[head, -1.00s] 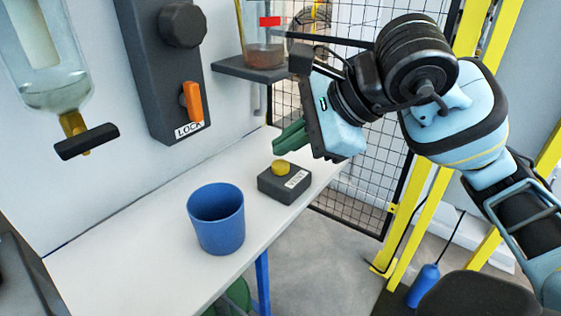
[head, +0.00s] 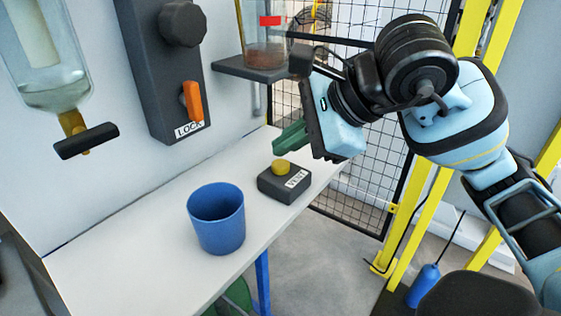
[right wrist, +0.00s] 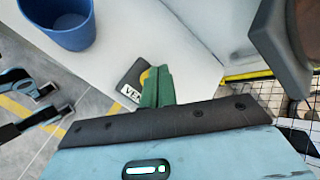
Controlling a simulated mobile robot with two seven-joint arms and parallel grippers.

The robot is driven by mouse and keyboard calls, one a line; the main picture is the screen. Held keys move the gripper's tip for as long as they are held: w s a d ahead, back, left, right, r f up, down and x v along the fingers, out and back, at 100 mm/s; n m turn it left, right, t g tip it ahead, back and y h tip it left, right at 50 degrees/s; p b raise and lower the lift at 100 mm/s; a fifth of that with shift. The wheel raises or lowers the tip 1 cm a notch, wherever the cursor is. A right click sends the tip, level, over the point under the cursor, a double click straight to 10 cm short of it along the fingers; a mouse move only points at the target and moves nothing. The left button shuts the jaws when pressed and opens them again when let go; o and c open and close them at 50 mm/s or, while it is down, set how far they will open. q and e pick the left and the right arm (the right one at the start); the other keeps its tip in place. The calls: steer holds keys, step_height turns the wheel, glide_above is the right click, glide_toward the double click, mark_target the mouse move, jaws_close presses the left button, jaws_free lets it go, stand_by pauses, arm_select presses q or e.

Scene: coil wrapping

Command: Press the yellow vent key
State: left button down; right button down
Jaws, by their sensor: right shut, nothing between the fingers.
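The yellow vent key (head: 281,167) is a round knob on top of a dark grey box (head: 285,187) labelled VENT, near the right end of the white shelf. My right gripper (head: 280,140) has green fingers and is shut and empty. Its tips are a little above and behind the key in the head view, apart from it. In the right wrist view the shut green fingers (right wrist: 157,88) cover most of the key, and a yellow sliver (right wrist: 144,78) shows at their left.
A blue cup (head: 216,222) stands on the white shelf (head: 130,262) left of the vent box. On the wall are an orange LOCK lever (head: 193,101), a glass bottle with a valve (head: 85,142) and a ledge with a glass vessel (head: 265,55). A mesh fence (head: 365,185) stands behind.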

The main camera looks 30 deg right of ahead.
mark_target(288, 165)
arm_select(q)
steer(key=shift+s+f, duration=0.1)
steer(key=shift+f, duration=0.2)
arm_select(e)
steer(key=shift+f, duration=0.4)
